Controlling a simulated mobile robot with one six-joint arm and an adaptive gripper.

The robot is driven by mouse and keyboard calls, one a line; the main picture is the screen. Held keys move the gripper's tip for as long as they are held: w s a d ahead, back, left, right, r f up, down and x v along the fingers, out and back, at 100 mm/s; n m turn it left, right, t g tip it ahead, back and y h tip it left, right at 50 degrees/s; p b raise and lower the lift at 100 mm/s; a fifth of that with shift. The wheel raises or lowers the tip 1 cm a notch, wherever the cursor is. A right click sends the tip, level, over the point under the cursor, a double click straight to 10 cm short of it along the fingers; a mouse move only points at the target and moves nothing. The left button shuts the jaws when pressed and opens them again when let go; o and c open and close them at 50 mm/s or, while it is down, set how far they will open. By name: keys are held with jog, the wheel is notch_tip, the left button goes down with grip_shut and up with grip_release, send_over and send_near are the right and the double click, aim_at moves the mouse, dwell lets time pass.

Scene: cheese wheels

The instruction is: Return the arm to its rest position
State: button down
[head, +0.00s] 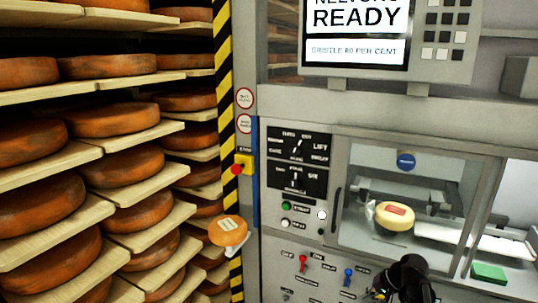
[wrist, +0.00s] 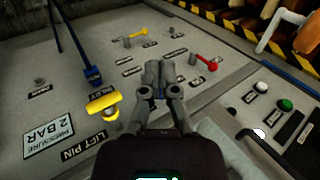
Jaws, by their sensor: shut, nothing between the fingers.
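My gripper (wrist: 159,70) is shut and empty in the wrist view, its fingertips together over the grey control panel (wrist: 75,80). In the head view my gripper (head: 382,291) is a dark shape at the bottom, in front of the lower panel, right of the blue lever (head: 348,276). In the wrist view the blue lever (wrist: 93,76) and a yellow handle (wrist: 102,103) are to the left of the fingers. A red lever (wrist: 206,62) is to their right. I cannot tell whether the fingers touch the panel.
Shelves with several orange cheese wheels (head: 108,115) fill the left. A labelled wheel (head: 228,231) sits on a small support by the striped post (head: 223,90). A pale cheese (head: 394,217) is behind the machine's window. A screen (head: 356,30) reads READY. A door handle (head: 337,210) sticks out.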

jog(key=s+a+f+n+g+h, duration=0.3)
jog(key=s+a, duration=0.5)
jog(key=a, duration=0.4)
jog(key=shift+s+a+n+h, duration=0.15)
jog(key=shift+a+n+h, duration=0.25)
jog(key=shift+n+h, duration=0.75)
jog(key=shift+m+h, duration=0.25)
dwell(1.0)
